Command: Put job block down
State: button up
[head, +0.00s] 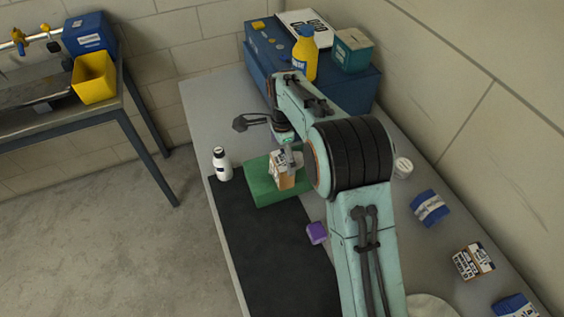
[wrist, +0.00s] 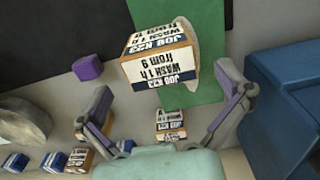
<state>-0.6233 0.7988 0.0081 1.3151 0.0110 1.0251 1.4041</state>
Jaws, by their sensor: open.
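My gripper (head: 291,158) is right at the job block in the head view, partly hidden by my arm. In the wrist view my gripper (wrist: 163,85) is open, its fingers spread wide, with the job block beyond and between the tips.
A white bottle (head: 221,163) stands left of the green block, by the black mat (head: 265,245). A purple block (head: 317,232) lies in front. A blue chest (head: 345,88) with a yellow bottle (head: 305,55) stands behind. Another labelled box (head: 473,261) sits at right.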

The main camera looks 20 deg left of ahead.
aim_at(283, 161)
notch_tip(283, 161, up, 8)
jog(key=shift+r, duration=0.1)
jog(key=s+d+r+n, duration=0.2)
jog(key=s+d+r, duration=0.1)
jog(key=d, duration=0.5)
jog(key=s+d+r+n, duration=0.2)
jog(key=s+d+r, duration=0.2)
jog(key=d, duration=0.4)
jog(key=s+d+f+n, duration=0.2)
jog(key=s+d, duration=0.3)
jog(key=s, duration=0.4)
jog(key=s+d+f+n, duration=0.2)
jog(key=s+d+n, duration=0.2)
jog(key=s, duration=0.6)
jog(key=shift+d+y, duration=0.4)
jog(key=shift+d, duration=0.25)
jog(key=shift+w+f, duration=0.1)
dwell(3.3)
